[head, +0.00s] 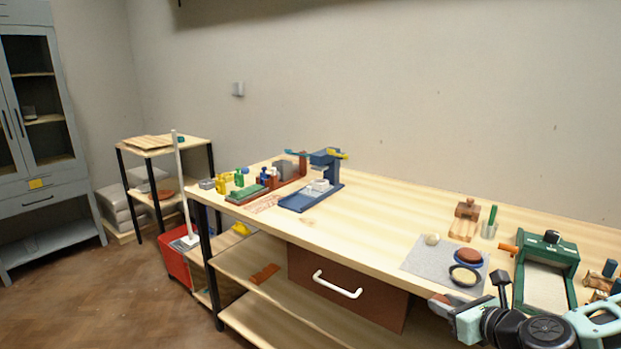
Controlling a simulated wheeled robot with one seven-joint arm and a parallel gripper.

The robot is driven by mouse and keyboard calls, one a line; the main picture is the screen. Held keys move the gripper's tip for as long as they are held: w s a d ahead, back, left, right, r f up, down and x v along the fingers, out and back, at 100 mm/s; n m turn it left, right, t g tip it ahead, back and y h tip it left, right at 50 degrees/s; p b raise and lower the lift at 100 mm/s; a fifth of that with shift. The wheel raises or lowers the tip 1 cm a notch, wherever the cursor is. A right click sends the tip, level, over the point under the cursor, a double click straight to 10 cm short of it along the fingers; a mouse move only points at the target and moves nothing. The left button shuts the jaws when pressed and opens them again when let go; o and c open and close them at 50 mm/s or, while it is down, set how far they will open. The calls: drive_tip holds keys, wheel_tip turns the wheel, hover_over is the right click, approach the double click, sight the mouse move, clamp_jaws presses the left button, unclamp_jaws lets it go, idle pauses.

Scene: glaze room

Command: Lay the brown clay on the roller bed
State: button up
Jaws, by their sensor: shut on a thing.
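My gripper (447,306) is at the lower right, in front of the bench edge, its fingers pointing left. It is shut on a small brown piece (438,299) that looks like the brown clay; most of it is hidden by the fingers. The roller bed (545,284) is a pale flat bed in a green frame on the bench, to the right of my gripper and farther back. It has an orange handle (507,248) on its left side. The bed's visible part is bare, and my arm covers its near end.
A grey mat (418,262) left of the roller bed carries a pale lump (432,239), a reddish-brown round in a blue dish (468,257) and a dark bowl (464,275). A wooden block stand (466,220) and a cup (489,230) stand behind. The bench middle (380,220) is clear.

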drive_tip(key=s+d+f+m+h, duration=0.2)
drive_tip(key=d+f+m+h, duration=0.2)
drive_tip(key=f, duration=0.2)
drive_tip(key=shift+s+f+t+h, duration=0.2)
drive_tip(key=shift+s+t+h, duration=0.05)
drive_tip(key=shift+t+h, duration=0.15)
drive_tip(key=shift+d, duration=0.1)
